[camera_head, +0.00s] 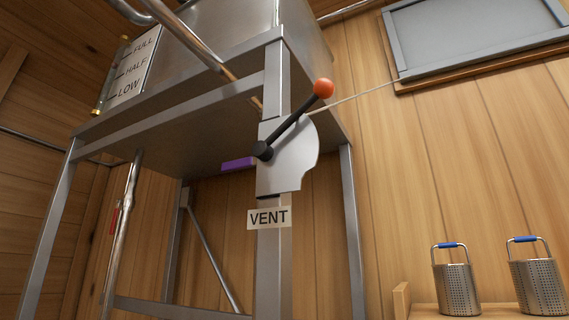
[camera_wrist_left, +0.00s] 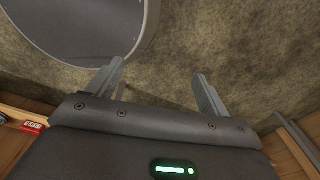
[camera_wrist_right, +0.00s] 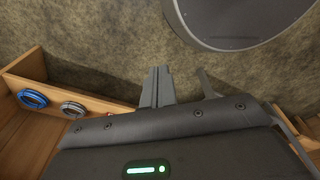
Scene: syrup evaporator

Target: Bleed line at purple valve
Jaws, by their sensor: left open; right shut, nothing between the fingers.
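A purple block-like part (camera_head: 238,164), perhaps the purple valve's handle, shows under the steel tank in the head view, partly hidden behind a grey plate. The plate (camera_head: 290,160) sits on the stand's front post and carries a black lever (camera_head: 293,136) with an orange ball knob (camera_head: 324,88), tilted up to the right. A VENT label (camera_head: 269,217) is below it. My left gripper (camera_wrist_left: 158,76) is open and empty in the left wrist view. My right gripper (camera_wrist_right: 180,76) is shut and empty in the right wrist view. Neither gripper shows in the head view.
The steel tank (camera_head: 225,50) stands on metal legs, with a FULL/HALF/LOW gauge plate (camera_head: 134,69). A pipe with a red part (camera_head: 115,218) is at left. Perforated cups (camera_head: 457,289) stand on a wooden shelf at right. A wooden rack with rings (camera_wrist_right: 33,99) is near my right gripper.

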